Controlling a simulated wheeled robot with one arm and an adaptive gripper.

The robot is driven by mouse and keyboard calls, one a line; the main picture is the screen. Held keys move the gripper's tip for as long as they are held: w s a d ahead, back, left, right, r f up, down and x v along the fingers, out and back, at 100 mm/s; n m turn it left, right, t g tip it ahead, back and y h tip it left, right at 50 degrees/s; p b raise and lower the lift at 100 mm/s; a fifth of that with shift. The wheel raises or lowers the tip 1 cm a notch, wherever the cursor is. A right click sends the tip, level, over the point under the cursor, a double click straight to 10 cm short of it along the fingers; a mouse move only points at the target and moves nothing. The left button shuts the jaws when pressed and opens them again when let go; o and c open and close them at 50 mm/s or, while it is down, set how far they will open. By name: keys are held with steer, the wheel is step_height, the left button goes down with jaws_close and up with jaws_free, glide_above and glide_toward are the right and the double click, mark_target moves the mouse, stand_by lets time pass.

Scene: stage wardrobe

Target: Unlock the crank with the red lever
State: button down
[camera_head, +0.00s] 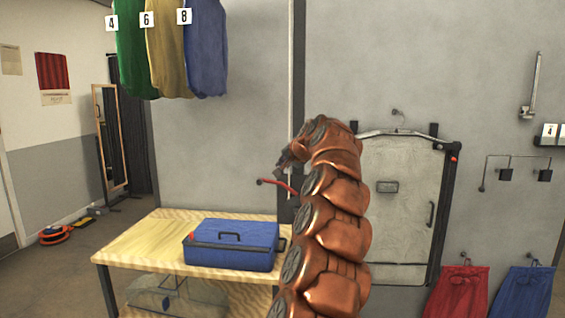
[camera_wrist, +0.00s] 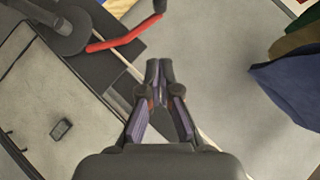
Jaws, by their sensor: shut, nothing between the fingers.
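The red lever (camera_head: 275,185) sticks out to the left of a dark upright wall strip, above the table. In the wrist view the red lever (camera_wrist: 125,34) lies ahead of my gripper and a little left, with a gap between it and the fingertips. It joins a dark fitting with a round hub (camera_wrist: 68,44), which may be the crank; I cannot tell for sure. In the head view my copper arm hides most of that fitting. My gripper (camera_wrist: 160,68) is shut and empty. In the head view my gripper (camera_head: 284,166) is small and dark, just above the lever.
A wooden table (camera_head: 140,236) with a blue case (camera_head: 232,245) stands below the lever. A pale wall panel (camera_head: 400,200) with a dark frame is right of my arm. Green, yellow and blue garments (camera_head: 205,55) hang at upper left.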

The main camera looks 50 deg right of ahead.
mark_target(270, 182)
steer(key=w+f+p, duration=0.3)
steer(key=w+f, duration=0.3)
steer(key=w, duration=0.2)
steer(key=shift+d+p, duration=0.25)
steer(key=shift+p, duration=0.05)
stand_by(0.4)
steer(key=shift+f, duration=0.1)
stand_by(0.3)
